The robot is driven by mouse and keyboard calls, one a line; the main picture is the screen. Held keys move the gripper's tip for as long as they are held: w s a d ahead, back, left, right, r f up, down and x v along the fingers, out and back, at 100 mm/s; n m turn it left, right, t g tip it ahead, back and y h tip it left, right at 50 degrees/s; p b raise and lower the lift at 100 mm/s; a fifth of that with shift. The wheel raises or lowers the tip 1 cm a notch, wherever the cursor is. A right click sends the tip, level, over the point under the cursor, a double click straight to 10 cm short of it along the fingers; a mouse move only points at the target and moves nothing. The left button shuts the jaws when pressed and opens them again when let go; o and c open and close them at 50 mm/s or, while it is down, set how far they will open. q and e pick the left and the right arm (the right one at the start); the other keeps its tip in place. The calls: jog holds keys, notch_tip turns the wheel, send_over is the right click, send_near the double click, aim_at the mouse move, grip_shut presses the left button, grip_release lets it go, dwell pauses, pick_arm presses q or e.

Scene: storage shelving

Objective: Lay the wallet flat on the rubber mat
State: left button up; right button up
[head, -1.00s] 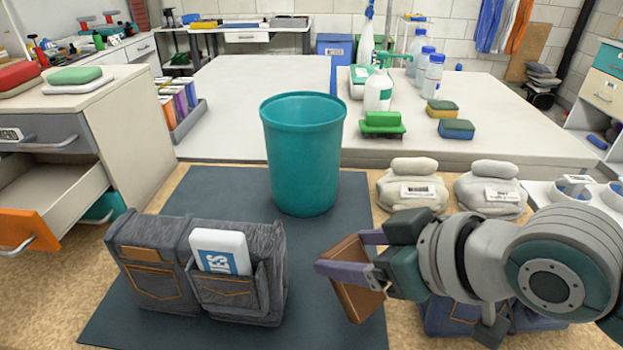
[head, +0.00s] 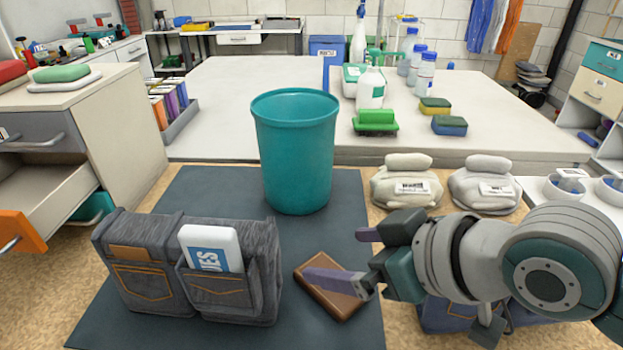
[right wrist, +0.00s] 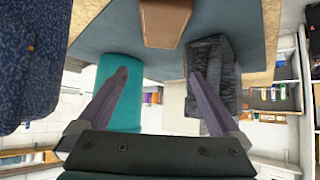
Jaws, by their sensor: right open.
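The brown wallet (head: 318,299) lies flat on the dark rubber mat (head: 225,190), near its right edge. It also shows at the top of the right wrist view (right wrist: 165,25), beyond the fingertips. My right gripper (head: 338,256) is open. In the head view one purple finger overlaps the wallet and hides part of it; the other is farther back. In the right wrist view the open fingers (right wrist: 160,77) have nothing between their tips. My left gripper is not in view.
A teal bin (head: 296,155) and a grey denim organiser (head: 150,285) holding a white and blue packet stand on the mat. Beige sandbags (head: 408,188) lie right of it. An orange-fronted drawer (head: 18,232) stands open at left.

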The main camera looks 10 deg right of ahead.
jog(key=s+d+r+m+g+h+p, duration=0.2)
jog(key=s+d+r+g+p, duration=0.1)
jog(key=s+r+p, duration=0.6)
jog(key=s+d+r+m+g+h+p, duration=0.2)
jog(key=s+d+r+h+p, duration=0.15)
jog(key=s+r, duration=0.6)
notch_tip(320, 180, up, 34)
jog(key=s+p, duration=0.1)
jog(key=p, duration=3.6)
jog(key=shift+s+d+y, duration=0.15)
jog(key=shift+s+y, duration=0.25)
jog(key=shift+y, duration=0.05)
jog(key=shift+f, duration=0.2)
